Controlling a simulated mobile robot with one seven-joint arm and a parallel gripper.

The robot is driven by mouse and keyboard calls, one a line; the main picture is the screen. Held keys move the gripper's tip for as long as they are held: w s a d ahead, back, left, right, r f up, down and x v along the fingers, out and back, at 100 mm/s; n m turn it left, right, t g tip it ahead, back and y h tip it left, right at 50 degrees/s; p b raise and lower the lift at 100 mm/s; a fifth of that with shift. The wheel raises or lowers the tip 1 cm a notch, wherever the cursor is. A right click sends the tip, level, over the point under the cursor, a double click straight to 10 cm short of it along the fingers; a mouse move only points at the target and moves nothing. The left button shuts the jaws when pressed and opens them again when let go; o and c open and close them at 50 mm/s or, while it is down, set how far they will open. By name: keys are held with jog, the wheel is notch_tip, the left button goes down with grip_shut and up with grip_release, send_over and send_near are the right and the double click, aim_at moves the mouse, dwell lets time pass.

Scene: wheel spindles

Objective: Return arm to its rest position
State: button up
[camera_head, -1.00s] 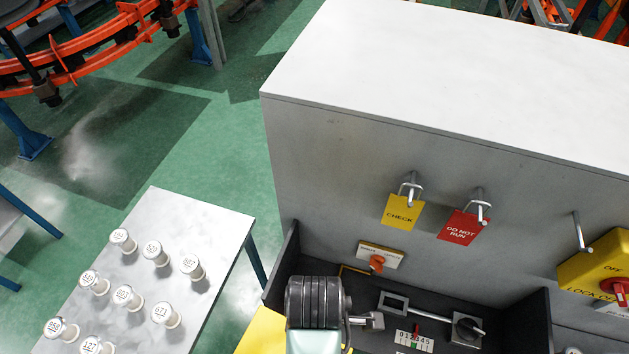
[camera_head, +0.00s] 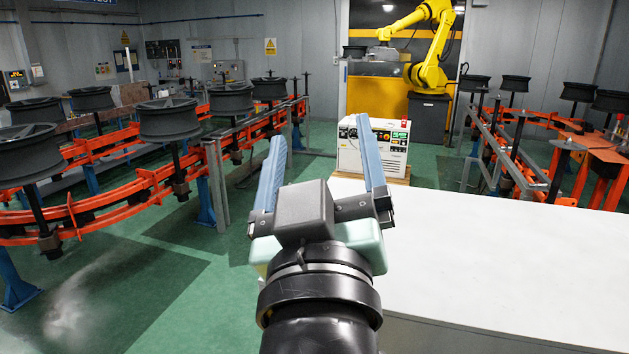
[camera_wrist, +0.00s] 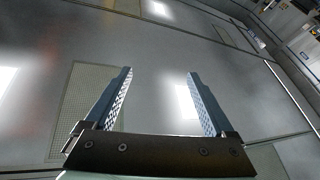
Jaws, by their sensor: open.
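My gripper (camera_head: 322,175) is raised in the head view, pointing forward and up beside the white cabinet top. Its two blue fingers stand wide apart with nothing between them. In the wrist view the open fingers (camera_wrist: 160,95) also show empty, with grey wall or ceiling panels behind them. My forearm comes up from the bottom middle of the head view.
The white cabinet top (camera_head: 500,255) fills the lower right. An orange conveyor (camera_head: 100,195) with black wheels on spindles curves along the left. A yellow robot arm (camera_head: 430,50) and a white control unit (camera_head: 372,146) stand behind. Green floor (camera_head: 150,290) is clear at the lower left.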

jog(key=s+r+m+t, duration=0.3)
jog(key=s+r+t, duration=0.2)
jog(key=s+r, duration=0.55)
notch_tip(320, 180, down, 8)
jog(key=w+b, duration=0.1)
jog(key=b, duration=0.8)
jog(key=shift+w+a, duration=0.2)
jog(key=shift+w, duration=0.2)
jog(key=shift+s+f+b, duration=0.1)
jog(key=shift+f+b, duration=0.2)
jog(key=shift+b, duration=0.2)
